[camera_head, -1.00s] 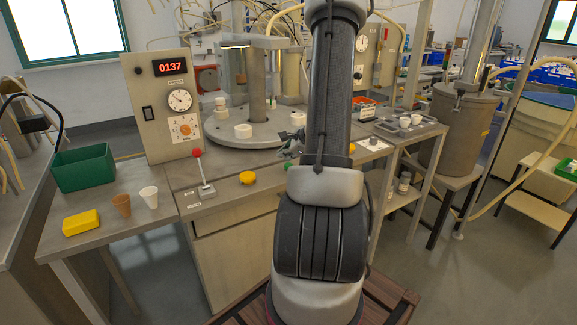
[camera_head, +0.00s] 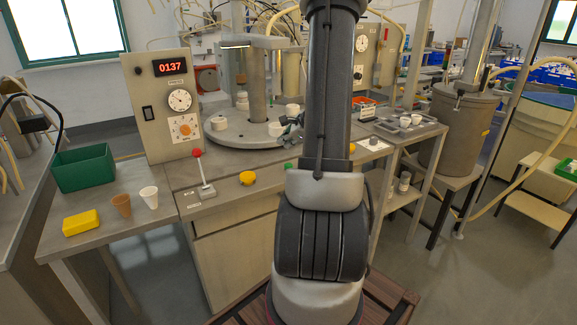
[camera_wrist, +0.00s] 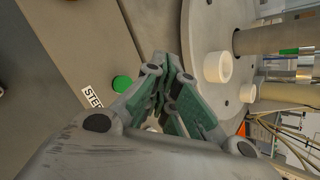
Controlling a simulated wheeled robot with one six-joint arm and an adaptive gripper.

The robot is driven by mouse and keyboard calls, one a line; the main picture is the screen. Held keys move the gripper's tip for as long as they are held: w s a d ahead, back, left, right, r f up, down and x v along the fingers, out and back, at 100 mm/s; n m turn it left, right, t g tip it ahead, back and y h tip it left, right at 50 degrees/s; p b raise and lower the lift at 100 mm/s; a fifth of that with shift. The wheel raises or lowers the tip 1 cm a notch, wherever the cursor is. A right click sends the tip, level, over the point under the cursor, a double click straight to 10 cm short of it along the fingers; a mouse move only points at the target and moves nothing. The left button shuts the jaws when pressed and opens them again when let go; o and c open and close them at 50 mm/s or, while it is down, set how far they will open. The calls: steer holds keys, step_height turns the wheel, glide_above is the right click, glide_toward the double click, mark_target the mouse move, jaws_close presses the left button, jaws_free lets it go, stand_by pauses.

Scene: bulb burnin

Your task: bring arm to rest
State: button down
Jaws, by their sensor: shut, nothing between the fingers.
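My arm stretches up and forward in the head view, and its column hides part of the bench behind it. My gripper (camera_head: 292,130) is partly hidden by the arm, in front of the round grey turntable (camera_head: 245,139). In the wrist view my gripper (camera_wrist: 164,62) has its fingers together and empty. A green button (camera_wrist: 122,84) beside a label reading "STEP" lies to the left of the fingers, apart from them. White cups (camera_wrist: 217,67) stand on the turntable to the right of the fingers.
A panel (camera_head: 147,113) with a display reading 0137 stands left of the turntable. A red-knobbed lever (camera_head: 197,153) and a yellow button (camera_head: 247,178) are on the bench front. A green bin (camera_head: 83,168), yellow block (camera_head: 81,223) and two small cups (camera_head: 149,197) sit at left.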

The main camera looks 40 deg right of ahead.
steer(key=shift+a, duration=0.1)
stand_by(0.7)
steer(key=s+a+n+y, duration=0.1)
steer(key=s+a+f+n+g, duration=0.1)
steer(key=s+a+n, duration=0.1)
steer(key=s+a+n+y, duration=0.1)
steer(key=s, duration=0.1)
steer(key=shift+s+a+f+n+g+y, duration=0.1)
steer(key=shift+a+f+n+g+y, duration=0.2)
steer(key=shift+f+n+g, duration=0.1)
steer(key=s+a+r+n+g+h, duration=0.1)
steer(key=s+a+r+n, duration=0.7)
steer(key=a+r+n, duration=0.1)
steer(key=s+a+r+n+g+h, duration=0.1)
steer(key=s+a+r+n+g, duration=0.1)
steer(key=s+a+r+n, duration=0.7)
steer(key=a+n, duration=0.3)
steer(key=n, duration=0.1)
steer(key=shift+n, duration=0.3)
steer(key=shift+r, duration=0.1)
